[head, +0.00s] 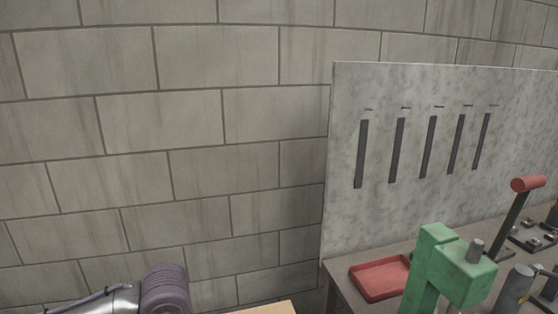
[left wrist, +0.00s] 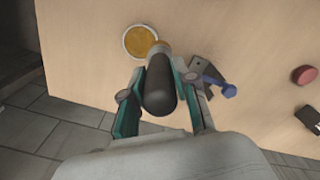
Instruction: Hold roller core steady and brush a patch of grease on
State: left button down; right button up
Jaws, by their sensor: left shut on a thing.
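My left gripper (left wrist: 160,88) shows in the left wrist view, with its teal fingers on either side of a dark rod-like handle (left wrist: 160,85). It is shut on this handle. The handle looks like that of a brush; a tan part (left wrist: 161,48) shows at its far end. That end is close to a round pale tin of yellow-brown grease (left wrist: 140,42) on the wooden table; I cannot tell whether they touch. I cannot make out the roller core for certain. My right gripper is in neither view.
Right of the gripper, a grey metal bracket (left wrist: 203,70) and a blue knobbed part (left wrist: 229,90) are on the table (left wrist: 270,30). A red disc (left wrist: 304,75) lies farther right. The head view shows a bench with a red tray (head: 380,278) and a green press (head: 437,262).

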pick_arm(q)
jog(key=s+a+m, duration=0.1)
jog(key=m, duration=0.2)
jog(key=s+r+m, duration=0.1)
jog(key=s+m, duration=0.1)
jog(key=m, duration=0.2)
jog(key=s+a+r+m, duration=0.1)
jog(key=m, duration=0.2)
jog(key=shift+s+a+m, duration=0.2)
jog(key=shift+a+m, duration=0.1)
jog(key=shift+a, duration=0.05)
